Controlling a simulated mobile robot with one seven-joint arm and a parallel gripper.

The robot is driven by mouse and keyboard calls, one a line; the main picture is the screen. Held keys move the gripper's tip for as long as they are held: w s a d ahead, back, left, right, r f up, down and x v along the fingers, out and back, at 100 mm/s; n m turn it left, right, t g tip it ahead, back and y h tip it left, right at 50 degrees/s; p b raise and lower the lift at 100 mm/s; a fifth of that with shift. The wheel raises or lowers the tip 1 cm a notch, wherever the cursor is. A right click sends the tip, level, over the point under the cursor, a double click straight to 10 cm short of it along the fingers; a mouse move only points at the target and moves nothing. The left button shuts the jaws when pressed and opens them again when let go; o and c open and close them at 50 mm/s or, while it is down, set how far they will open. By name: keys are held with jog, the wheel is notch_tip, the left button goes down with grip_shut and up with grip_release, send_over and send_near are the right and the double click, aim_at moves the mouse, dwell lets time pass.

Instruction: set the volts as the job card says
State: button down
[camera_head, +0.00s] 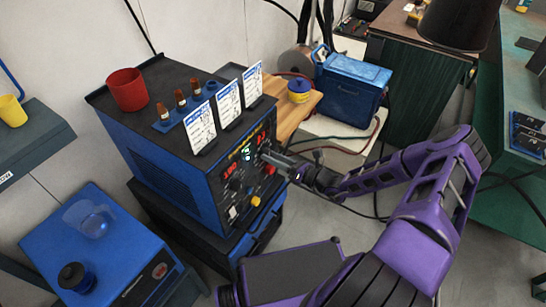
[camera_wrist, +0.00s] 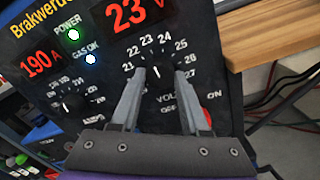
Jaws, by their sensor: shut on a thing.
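The blue and black welder (camera_head: 165,165) stands at the left centre in the head view. Its front panel shows in the wrist view, with a red volts display (camera_wrist: 134,14) reading 23 V and an amps display (camera_wrist: 40,62) reading 190 A. My gripper (camera_head: 272,160) is at the panel's right side. In the wrist view my gripper's fingers (camera_wrist: 158,80) are shut on the black volts knob (camera_wrist: 157,72), one on each side. Dial numbers from 21 to 27 ring the knob. Three white cards (camera_head: 202,128) (camera_head: 229,104) (camera_head: 252,83) stand on the welder's top; their writing is too small to read.
The amps knob (camera_wrist: 73,103) is left of the volts knob. A red switch (camera_wrist: 207,117) lies close to the right finger. A red cup (camera_head: 127,90) stands on the welder. A wooden shelf (camera_wrist: 275,38) and hanging cables are to the right.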

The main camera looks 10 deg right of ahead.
dwell(0.4)
jog(key=shift+c, duration=2)
grip_release()
jog(key=v, duration=1.7)
jog(key=shift+s+b, duration=0.2)
jog(key=shift+b, duration=0.1)
jog(key=shift+d+r, duration=0.1)
jog(key=shift+d, duration=0.05)
